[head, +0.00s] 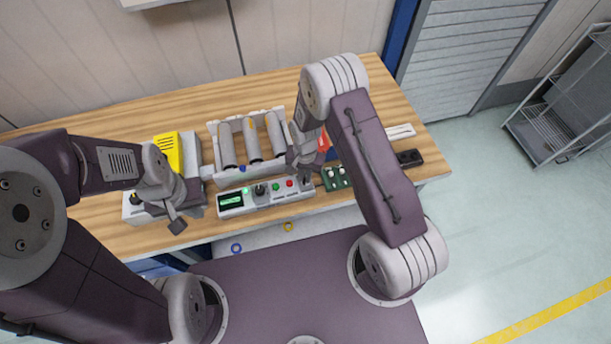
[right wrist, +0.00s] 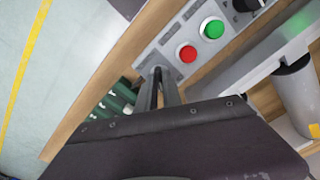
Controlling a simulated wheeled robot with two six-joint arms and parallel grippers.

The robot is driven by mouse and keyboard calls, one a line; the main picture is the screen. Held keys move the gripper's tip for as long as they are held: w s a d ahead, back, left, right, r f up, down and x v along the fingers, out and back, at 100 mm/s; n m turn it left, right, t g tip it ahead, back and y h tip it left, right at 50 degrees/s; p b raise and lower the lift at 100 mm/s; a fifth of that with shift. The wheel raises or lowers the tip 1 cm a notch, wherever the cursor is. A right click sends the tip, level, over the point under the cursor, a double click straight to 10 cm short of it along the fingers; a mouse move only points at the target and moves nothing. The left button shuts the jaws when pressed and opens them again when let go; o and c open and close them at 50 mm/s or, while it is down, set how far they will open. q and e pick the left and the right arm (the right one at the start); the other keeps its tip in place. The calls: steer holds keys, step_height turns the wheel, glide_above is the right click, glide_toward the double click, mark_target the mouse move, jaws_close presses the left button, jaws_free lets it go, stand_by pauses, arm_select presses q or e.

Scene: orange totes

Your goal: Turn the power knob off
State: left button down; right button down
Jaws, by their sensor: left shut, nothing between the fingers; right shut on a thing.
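The control panel (head: 236,200) is a long light-grey box with a lit green display on the table's front part. It carries a black knob (head: 260,189), a green button (head: 276,187) and a red button (head: 290,183). My right gripper (head: 305,181) is at the panel's right end, shut on the power knob, which its fingers mostly hide. In the right wrist view the fingers (right wrist: 158,74) meet the panel's end beside the red button (right wrist: 187,53); the green button (right wrist: 212,28) is farther along. My left gripper (head: 177,226) is shut and empty near the table's front edge.
Behind the panel stands a grey rack (head: 222,128) with several cylinders. A yellow-topped device (head: 168,152) is to its left. A green block (head: 336,177) is close to the panel's right end, with a black block (head: 410,157) farther right. Rings lie below the table's front edge.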

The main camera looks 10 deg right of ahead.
steer(key=n+b, duration=0.1)
steer(key=n, duration=0.2)
steer(key=shift+f+n, duration=0.1)
steer(key=shift+n, duration=0.3)
steer(key=n+b, duration=0.1)
steer(key=n, duration=0.3)
steer(key=shift+n, duration=0.3)
steer(key=n, duration=0.3)
steer(key=shift+b, duration=0.35)
steer(key=shift+s+n, duration=0.1)
steer(key=shift+n, duration=1.9)
steer(key=c, duration=1.6)
jaws_free()
steer(key=shift+o, duration=0.5)
